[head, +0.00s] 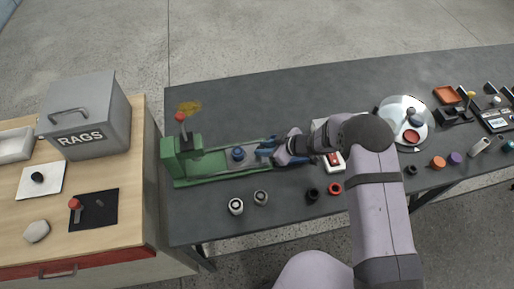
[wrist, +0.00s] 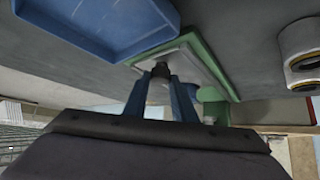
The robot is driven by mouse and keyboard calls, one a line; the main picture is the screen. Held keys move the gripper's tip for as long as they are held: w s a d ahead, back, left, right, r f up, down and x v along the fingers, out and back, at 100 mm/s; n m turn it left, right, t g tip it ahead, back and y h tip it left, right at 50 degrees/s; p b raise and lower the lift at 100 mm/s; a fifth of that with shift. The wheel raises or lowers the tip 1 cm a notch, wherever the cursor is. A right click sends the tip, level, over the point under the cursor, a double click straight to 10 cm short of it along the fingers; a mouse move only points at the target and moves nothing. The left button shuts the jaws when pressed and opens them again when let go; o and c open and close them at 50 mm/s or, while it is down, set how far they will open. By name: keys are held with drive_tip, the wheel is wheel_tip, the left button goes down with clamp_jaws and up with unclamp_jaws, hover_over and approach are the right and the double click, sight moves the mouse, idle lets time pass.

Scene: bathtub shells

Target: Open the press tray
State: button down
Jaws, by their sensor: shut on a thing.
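The green press (head: 190,160) stands at the left of the dark table, with a red-knobbed lever (head: 181,118) on top. Its grey tray (head: 221,161) lies between green rails to the right of the press body. A blue round part (head: 237,154) sits on the tray. My gripper (head: 264,152) is at the tray's right end, with blue fingers. In the wrist view my gripper (wrist: 161,76) is shut on a dark knob (wrist: 161,68) at the end of the grey tray (wrist: 181,52). The fingers partly hide the tray and press behind.
Two grey cylinders (head: 236,206) stand in front of the press. Black and red rings (head: 335,188) lie near my arm. A blue bin (wrist: 100,25) is close to my gripper in the wrist view. The table behind the press is mostly clear.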

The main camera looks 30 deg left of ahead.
drive_tip(key=c, duration=1.5)
unclamp_jaws()
drive_tip(key=shift+o, duration=0.2)
drive_tip(key=b+v, duration=0.2)
drive_tip(key=v, duration=0.5)
drive_tip(key=shift+d+r, duration=0.1)
